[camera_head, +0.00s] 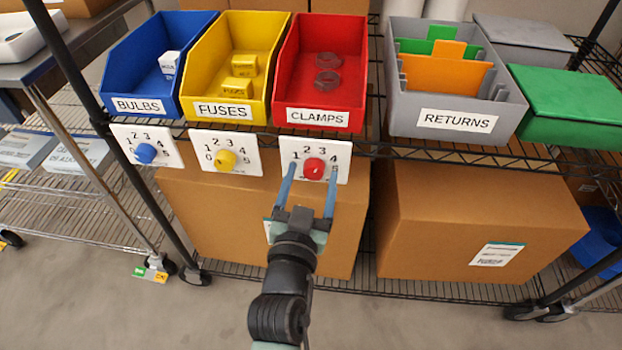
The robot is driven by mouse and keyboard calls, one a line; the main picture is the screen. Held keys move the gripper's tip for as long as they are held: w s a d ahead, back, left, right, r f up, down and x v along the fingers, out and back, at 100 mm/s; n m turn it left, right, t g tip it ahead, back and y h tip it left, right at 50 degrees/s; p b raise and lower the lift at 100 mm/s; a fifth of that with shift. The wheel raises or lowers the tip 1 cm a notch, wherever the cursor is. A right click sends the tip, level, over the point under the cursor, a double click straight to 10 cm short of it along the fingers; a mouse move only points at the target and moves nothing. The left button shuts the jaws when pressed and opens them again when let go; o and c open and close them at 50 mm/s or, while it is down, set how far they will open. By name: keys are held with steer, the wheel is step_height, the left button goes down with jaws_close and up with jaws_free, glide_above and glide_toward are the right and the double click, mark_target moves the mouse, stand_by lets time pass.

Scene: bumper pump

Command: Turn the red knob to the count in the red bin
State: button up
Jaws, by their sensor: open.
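The red bin (348,92), labelled CLAMPS, stands on the wire shelf. Two dark red ring-shaped clamps are visible in it, one behind the other. Below it hangs a white dial plate (338,149) with the red knob (314,168). Numbers 1, 2, 3 and 4 show on the plate; the rest is covered by my fingers. Where the knob points is too small to tell. My gripper (312,171) is open in front of the plate, one blue-grey finger on each side of the knob. I cannot tell whether the fingers touch it.
To the left, the blue bin (117,72) and yellow bin (218,45) have dials with a blue knob (146,153) and a yellow knob (224,160). A grey RETURNS bin (400,118) stands right. Cardboard boxes (470,220) fill the lower shelf behind my gripper.

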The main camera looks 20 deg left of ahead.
jaws_close()
stand_by(0.4)
steer(key=n, duration=0.3)
steer(key=shift+n+p, duration=0.3)
steer(key=shift+n, duration=0.1)
steer(key=shift+f+n+p, duration=0.1)
steer(key=shift+n+p, duration=0.3)
steer(key=shift+n, duration=1.7)
jaws_free()
steer(key=shift+s, duration=0.1)
